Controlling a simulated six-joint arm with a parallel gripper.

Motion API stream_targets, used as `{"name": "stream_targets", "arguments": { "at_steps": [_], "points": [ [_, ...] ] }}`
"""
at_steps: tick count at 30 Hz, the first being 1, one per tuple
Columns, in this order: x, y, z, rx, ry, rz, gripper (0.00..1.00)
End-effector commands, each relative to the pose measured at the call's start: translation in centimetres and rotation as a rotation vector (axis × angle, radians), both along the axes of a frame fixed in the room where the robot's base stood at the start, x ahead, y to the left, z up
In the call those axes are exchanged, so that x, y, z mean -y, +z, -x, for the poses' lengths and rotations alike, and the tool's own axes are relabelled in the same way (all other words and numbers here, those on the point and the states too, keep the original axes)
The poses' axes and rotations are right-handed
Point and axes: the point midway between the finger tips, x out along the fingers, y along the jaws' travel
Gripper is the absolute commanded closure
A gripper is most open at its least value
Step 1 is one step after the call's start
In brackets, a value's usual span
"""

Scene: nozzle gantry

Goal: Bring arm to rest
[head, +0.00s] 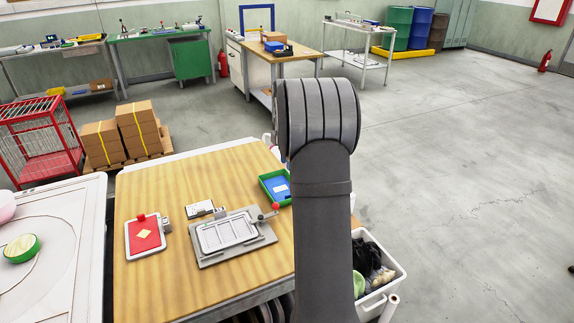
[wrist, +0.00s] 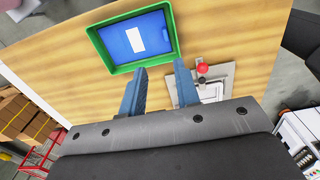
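My gripper (wrist: 160,88) shows in the wrist view with its two blue-grey fingers spread apart and nothing between them. It is open and hangs above the wooden table (wrist: 60,75). In the head view my large grey arm stands upright, and the gripper itself is hidden. A green tray (wrist: 174,55) with a blue inside and a white label lies beyond the fingertips; it also shows beside my arm in the head view (head: 264,186). A grey fixture (head: 228,233) with a red-knobbed lever lies on the table; part of it shows right of the fingers in the wrist view (wrist: 212,88).
A white bin (head: 392,275) with dark items stands right of the table. A red cage (head: 40,140) and cardboard boxes (head: 140,125) stand behind. The floor at right is clear.

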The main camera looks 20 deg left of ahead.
Motion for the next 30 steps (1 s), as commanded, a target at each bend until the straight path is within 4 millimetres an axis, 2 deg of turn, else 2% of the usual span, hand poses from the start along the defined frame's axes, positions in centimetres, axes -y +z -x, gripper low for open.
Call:
{"name": "stream_targets", "arguments": {
  "at_steps": [8, 13, 30],
  "points": [
    [0.0, -0.1, 0.0, 0.000, 0.000, 0.000, 0.71],
    [0.0, -1.4, 0.0, -0.002, 0.000, 0.001, 0.71],
    [0.0, -12.3, 0.0, -0.002, 0.001, 0.001, 0.71]
  ]
}}
